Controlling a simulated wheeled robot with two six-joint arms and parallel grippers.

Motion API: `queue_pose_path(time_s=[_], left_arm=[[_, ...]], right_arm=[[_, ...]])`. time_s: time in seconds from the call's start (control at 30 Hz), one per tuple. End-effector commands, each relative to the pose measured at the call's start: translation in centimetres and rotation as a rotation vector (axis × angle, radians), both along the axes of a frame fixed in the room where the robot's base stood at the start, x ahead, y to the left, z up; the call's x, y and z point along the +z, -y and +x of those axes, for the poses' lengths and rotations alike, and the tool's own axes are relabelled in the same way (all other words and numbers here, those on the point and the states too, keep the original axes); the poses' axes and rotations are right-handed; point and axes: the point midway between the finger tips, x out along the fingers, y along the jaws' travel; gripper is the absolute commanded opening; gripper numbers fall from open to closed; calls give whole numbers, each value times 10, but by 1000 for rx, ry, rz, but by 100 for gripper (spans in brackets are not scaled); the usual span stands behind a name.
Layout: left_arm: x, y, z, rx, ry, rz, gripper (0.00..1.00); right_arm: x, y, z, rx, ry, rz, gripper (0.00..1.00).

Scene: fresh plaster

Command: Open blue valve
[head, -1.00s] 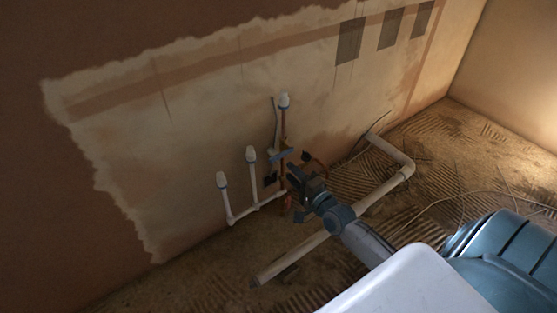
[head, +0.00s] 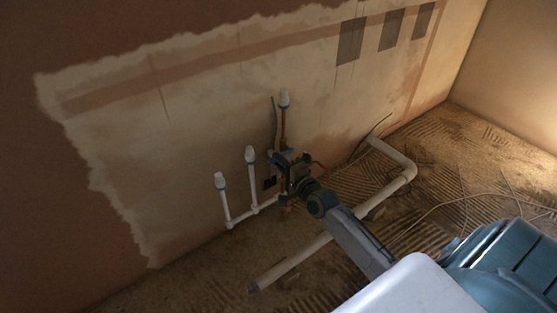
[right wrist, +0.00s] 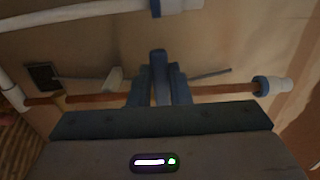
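My right gripper (head: 283,160) is at the copper pipe (head: 284,125) on the wall. In the right wrist view its two fingers (right wrist: 159,88) stand slightly apart, in front of the pipe (right wrist: 222,92). A narrow dark blue piece (right wrist: 158,62), which looks like the blue valve's handle, rises between them. I cannot tell whether the fingers press on it. In the head view my gripper hides the valve. My left gripper is not in view.
Two short white capped pipes (head: 222,190) (head: 252,170) stand left of my gripper. A thick white pipe (head: 300,256) lies on the ridged floor under my arm. In the right wrist view a white fitting (right wrist: 115,80) is left of the fingers.

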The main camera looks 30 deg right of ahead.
Motion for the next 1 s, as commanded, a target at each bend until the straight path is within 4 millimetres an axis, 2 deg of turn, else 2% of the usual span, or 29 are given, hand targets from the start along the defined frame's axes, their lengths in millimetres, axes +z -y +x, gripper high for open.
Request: queue_pose_path(time_s=[0.17, 0.27, 0.4, 0.6, 0.9, 1.0], left_arm=[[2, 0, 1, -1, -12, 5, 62], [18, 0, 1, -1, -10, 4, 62], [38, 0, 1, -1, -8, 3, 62], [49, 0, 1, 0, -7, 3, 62], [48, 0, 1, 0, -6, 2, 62], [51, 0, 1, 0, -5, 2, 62]], right_arm=[[4, 1, 0, 0, -4, 32, 1], [16, 4, 0, -1, -15, 162, 1], [30, 10, 0, -1, -35, 421, 1], [38, 14, 1, -2, -54, 673, 1], [38, 15, 1, -1, -55, 701, 1], [41, 18, 1, -1, -61, 767, 1]])
